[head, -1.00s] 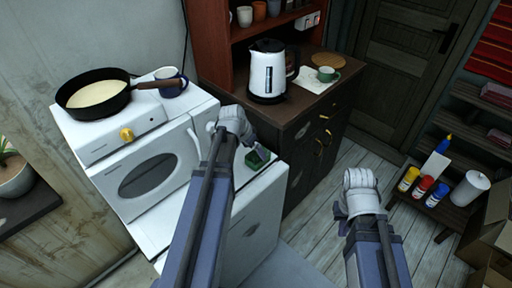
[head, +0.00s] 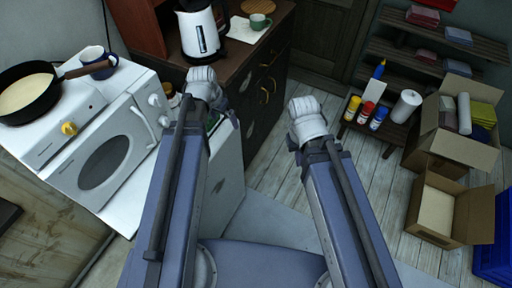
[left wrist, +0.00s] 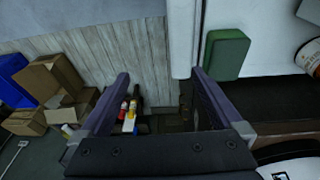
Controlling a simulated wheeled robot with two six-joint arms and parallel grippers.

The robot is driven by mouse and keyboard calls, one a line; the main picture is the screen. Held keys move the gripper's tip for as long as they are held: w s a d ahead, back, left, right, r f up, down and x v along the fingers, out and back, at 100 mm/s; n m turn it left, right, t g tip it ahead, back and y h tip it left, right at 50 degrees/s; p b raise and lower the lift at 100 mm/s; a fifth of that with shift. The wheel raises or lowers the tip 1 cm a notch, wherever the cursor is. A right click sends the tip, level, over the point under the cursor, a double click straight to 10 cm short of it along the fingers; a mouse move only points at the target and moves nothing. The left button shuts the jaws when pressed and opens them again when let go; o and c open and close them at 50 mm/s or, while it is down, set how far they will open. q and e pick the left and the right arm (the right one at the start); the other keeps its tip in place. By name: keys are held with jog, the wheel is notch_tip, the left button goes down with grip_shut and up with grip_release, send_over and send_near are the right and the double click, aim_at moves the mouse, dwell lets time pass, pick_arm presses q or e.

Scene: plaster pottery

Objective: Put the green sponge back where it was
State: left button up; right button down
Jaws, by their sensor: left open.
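The green sponge (left wrist: 226,54) lies on a white surface in the left wrist view, close to a vertical edge of that surface. In the head view it is almost wholly hidden behind my left arm. My left gripper (left wrist: 160,75) is open with nothing between its fingers. The sponge is outside the jaws, just beyond the right-hand finger in that view. In the head view my left gripper (head: 221,103) is partly hidden by its wrist, above the low white cabinet (head: 221,180). My right gripper (head: 306,118) is over the floor; its fingers are hidden by its own arm.
A stove (head: 105,135) with a pan (head: 30,92) and a mug (head: 97,62) is at left. A kettle (head: 201,32) and green cup (head: 260,21) stand on the dark cabinet. Bottles (head: 367,114) and cardboard boxes (head: 447,210) are at right. The floor between is clear.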

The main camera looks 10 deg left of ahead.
pick_arm(q)
jog(key=s+d+g+y, duration=0.2)
jog(key=s+d, duration=0.9)
jog(key=d, duration=0.3)
jog(key=shift+s+d+f+g+y, duration=0.2)
jog(key=shift+s+d+g+y, duration=0.1)
jog(key=shift+y, duration=0.1)
